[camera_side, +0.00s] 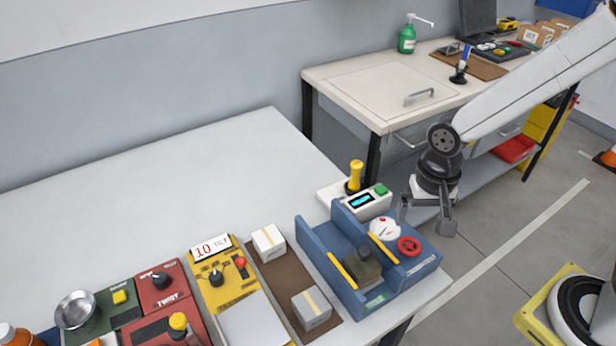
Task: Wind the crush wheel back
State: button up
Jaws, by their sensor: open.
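The crush wheel (409,246) is a small red handwheel on the right part of a blue fixture (312,258) at the table's right end. A round white dial (384,229) sits just left of the wheel. A dark block (364,267) lies in the fixture's channel between yellow-edged walls. My gripper (425,220) is open and empty. It hangs in the air above and to the right of the wheel, apart from it, with its fingers pointing down.
A display box (368,203) and a yellow-knobbed lever (355,175) stand behind the fixture. Two small boxes (268,241) (311,308) sit on a brown mat to its left. Yellow (225,285) and red (165,305) panels lie farther left. The table's back is clear.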

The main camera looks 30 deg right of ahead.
aim_at(410, 246)
jog(key=shift+a, duration=0.2)
jog(key=shift+f, duration=0.15)
jog(key=shift+f, duration=3.8)
jog(key=c, duration=1.2)
